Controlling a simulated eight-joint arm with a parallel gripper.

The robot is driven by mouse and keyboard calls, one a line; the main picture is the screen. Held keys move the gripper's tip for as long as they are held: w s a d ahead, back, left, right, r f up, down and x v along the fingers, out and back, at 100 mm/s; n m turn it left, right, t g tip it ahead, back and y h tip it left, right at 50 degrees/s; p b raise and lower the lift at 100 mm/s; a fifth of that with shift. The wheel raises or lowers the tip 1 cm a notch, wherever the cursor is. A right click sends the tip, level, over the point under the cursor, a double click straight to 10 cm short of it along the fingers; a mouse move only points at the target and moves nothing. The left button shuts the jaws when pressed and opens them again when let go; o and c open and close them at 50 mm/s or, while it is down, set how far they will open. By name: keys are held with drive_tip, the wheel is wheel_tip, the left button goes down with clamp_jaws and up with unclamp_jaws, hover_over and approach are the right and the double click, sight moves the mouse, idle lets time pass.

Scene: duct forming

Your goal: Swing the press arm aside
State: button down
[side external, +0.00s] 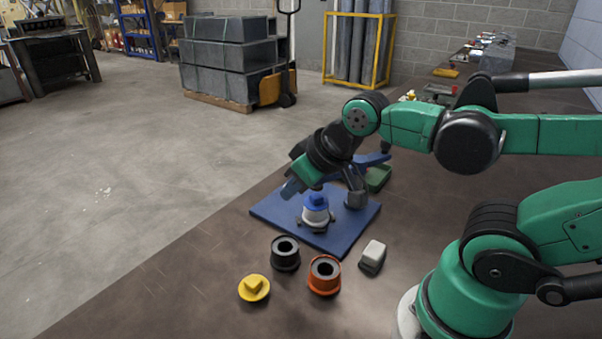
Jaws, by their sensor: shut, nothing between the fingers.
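The blue press arm (375,160) lies across the top of a dark post (357,192) on the square blue base plate (275,210). Its middle is hidden behind my gripper and wrist. My gripper (313,184) is shut and empty, tilted down at the press arm's left part. I cannot tell whether it touches the arm. A white cylindrical piece with a blue top (316,208) stands upright in a dark holder on the plate, below my gripper.
In front of the plate are a black ring (285,253), an orange-red ring (324,275), a yellow knobbed cap (254,289) and a pale block (373,256). A green tray (378,178) sits behind the post. The brown bench (180,290) is clear at front left.

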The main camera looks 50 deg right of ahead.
drive_tip(key=c, duration=1)
unclamp_jaws()
drive_tip(key=shift+r, duration=0.1)
drive_tip(key=shift+c, duration=0.2)
drive_tip(key=o, duration=0.3)
drive_tip(key=shift+r, duration=0.4)
drive_tip(key=shift+o, duration=0.9)
wheel_tip(320, 180, up, 10)
drive_tip(key=shift+d, duration=0.2)
drive_tip(key=s+d+m+g, duration=0.2)
drive_tip(key=d+m+g, duration=0.25)
drive_tip(key=d, duration=0.75)
drive_tip(key=s+d+m+g, duration=0.25)
drive_tip(key=d+m, duration=0.25)
drive_tip(key=d, duration=0.8)
drive_tip(key=shift+n, duration=0.25)
wheel_tip(320, 180, down, 5)
drive_tip(key=shift+f, duration=0.1)
drive_tip(key=shift+a+f, duration=0.1)
drive_tip(key=shift+f, duration=2.9)
clamp_jaws()
